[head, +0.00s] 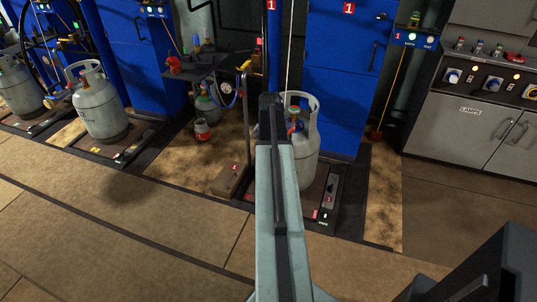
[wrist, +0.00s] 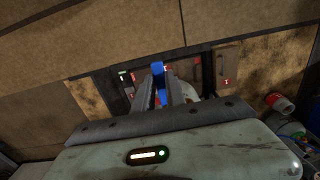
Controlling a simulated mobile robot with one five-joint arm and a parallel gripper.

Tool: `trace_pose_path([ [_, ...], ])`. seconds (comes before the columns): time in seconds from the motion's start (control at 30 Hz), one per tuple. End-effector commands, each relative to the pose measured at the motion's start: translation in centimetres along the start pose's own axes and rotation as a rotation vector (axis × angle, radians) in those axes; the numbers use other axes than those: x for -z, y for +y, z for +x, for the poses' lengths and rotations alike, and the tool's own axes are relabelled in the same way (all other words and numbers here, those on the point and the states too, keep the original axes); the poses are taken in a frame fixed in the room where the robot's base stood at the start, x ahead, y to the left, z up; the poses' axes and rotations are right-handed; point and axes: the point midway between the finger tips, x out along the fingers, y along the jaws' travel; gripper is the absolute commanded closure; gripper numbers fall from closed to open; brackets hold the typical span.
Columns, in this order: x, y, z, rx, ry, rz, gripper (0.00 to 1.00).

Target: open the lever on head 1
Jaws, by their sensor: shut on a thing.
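In the wrist view my gripper (wrist: 160,92) is closed with a narrow blue piece (wrist: 158,68) between its grey fingers. It looks like the lever of head 1, but its joint to the head is hidden. In the head view my arm covers the middle and hides the fingertips and most of the head. A pale gas cylinder (head: 305,165) stands upright at station 1, just right of my arm, with a raised collar and red and blue parts at its valve.
A blue cabinet (head: 335,90) marked 1 stands behind the cylinder. More cylinders (head: 97,105) stand further left. A grey control console (head: 470,115) is at right.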

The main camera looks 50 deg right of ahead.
Motion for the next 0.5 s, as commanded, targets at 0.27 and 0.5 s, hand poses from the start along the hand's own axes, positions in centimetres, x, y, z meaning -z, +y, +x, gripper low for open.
trace_pose_path([
  [0.27, 0.54, 0.77, 0.00, 0.001, 0.003, 0.012, 0.79],
  [0.5, 0.56, 1.02, 0.00, 0.000, 0.001, 0.015, 0.62],
])
